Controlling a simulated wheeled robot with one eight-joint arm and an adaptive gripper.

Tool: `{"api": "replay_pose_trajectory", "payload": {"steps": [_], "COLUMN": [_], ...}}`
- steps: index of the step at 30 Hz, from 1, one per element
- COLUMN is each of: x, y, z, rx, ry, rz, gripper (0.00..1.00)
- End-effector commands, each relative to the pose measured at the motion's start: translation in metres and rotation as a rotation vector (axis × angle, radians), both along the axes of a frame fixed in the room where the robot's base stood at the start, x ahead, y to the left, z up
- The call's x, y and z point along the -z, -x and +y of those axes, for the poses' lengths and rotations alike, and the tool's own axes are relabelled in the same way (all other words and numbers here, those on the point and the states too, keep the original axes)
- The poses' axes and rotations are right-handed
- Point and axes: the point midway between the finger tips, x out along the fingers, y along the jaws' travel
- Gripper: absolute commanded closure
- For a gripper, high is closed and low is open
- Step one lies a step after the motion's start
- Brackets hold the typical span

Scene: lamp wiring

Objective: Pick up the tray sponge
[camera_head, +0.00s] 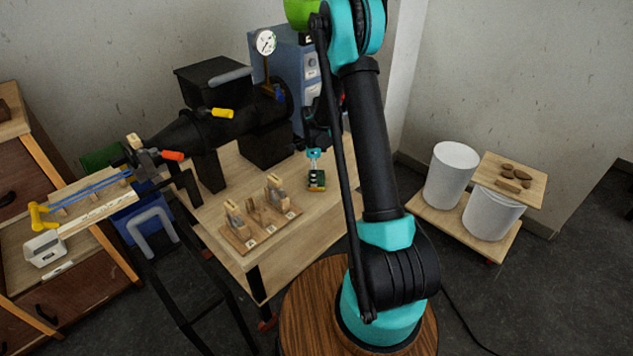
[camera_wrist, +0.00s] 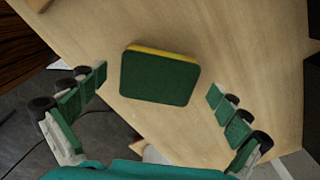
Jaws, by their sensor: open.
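The sponge (camera_wrist: 160,78) is a green block with a yellow layer along its far edge. It lies flat on the pale wooden tabletop, near the middle of the wrist view. My gripper (camera_wrist: 158,86) is open, with one green-padded finger to the left of the sponge and one to the right. Both fingers are clear of it, with bare wood showing on each side. In the head view the green and yellow sponge (camera_head: 317,184) shows small on the workbench, just below the end of my arm, partly covered by the gripper.
A wooden board with upright blocks (camera_head: 260,225) stands left of the sponge on the workbench (camera_head: 225,185). A blue machine (camera_head: 290,75) and black equipment (camera_head: 215,130) stand behind it. White buckets (camera_head: 452,175) stand on a low wooden platform at right.

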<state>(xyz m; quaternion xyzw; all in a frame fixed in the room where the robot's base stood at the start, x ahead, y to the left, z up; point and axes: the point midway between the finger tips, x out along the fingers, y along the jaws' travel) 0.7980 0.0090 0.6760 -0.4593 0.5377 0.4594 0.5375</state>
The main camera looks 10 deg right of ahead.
Motion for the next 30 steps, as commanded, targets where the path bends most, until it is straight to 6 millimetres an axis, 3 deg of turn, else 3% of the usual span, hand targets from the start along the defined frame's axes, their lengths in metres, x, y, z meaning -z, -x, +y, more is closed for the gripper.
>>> {"api": "replay_pose_trajectory", "payload": {"steps": [6, 14, 21, 30], "x": [0.021, 0.022, 0.022, 0.022], "y": [0.000, 0.000, 0.000, 0.000], "z": [0.000, 0.000, 0.000, 0.000], "rx": [0.000, 0.000, 0.000, 0.000], "ry": [0.000, 0.000, 0.000, 0.000], "rz": [0.000, 0.000, 0.000, 0.000], "gripper": [0.00, 0.00, 0.29, 0.31]}}
